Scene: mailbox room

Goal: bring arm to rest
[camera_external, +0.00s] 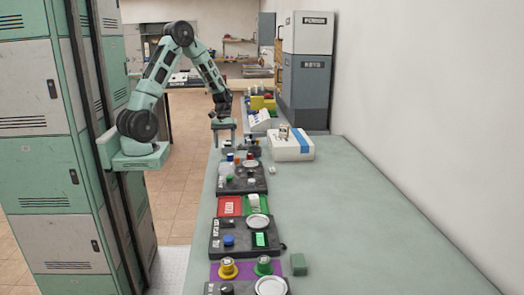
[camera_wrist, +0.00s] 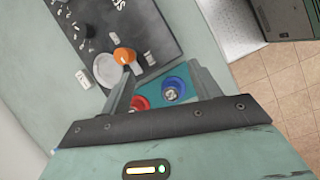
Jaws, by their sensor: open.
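My green arm (camera_external: 153,80) rises from its mount at the left, bends at a high elbow and reaches down over the counter's left edge in the external view. My gripper (camera_external: 224,138) hangs at the far end of the row of panels, its fingers pointing down. In the wrist view my gripper (camera_wrist: 161,72) has its two fingers spread apart, with nothing held between them. Beyond the fingers are a red button (camera_wrist: 140,102) and a blue button (camera_wrist: 173,89). An orange knob (camera_wrist: 124,56) appears close to the left fingertip; I cannot tell whether they touch.
The pale green counter (camera_external: 350,215) is bare on its right side. Dark button panels (camera_external: 240,180) line its left edge. A white box with a blue stripe (camera_external: 291,144) stands near the gripper. Grey cabinets (camera_external: 305,75) stand behind. Tiled floor (camera_external: 185,205) lies left of the counter.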

